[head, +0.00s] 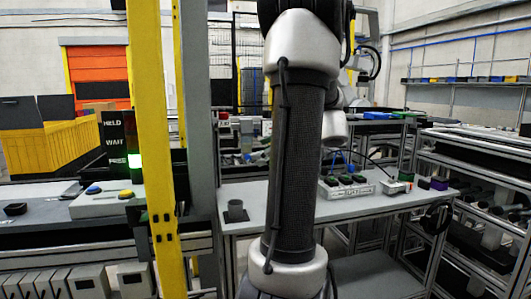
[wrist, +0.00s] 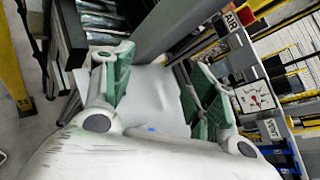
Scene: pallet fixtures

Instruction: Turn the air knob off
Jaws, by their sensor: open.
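In the wrist view, a red knob (wrist: 246,15) sits beside a white label reading AIR (wrist: 231,20), at the upper right. Whether the knob stands on or off cannot be read. A square white gauge (wrist: 256,97) with a red needle is on the same upright, below the knob. My gripper (wrist: 161,78) is open and empty, its two green-padded fingers spread apart. The knob is outside the fingers, beyond the right one and apart from it. In the head view my arm hides the gripper, and I cannot make out the knob.
A grey post (wrist: 172,28) crosses behind the fingers in the wrist view. In the head view, a yellow post (head: 151,130) stands left of my arm. A grey bench (head: 240,195) holds a dark cup (head: 236,211) and a tray (head: 346,190) of dark parts. Shelving fills the right.

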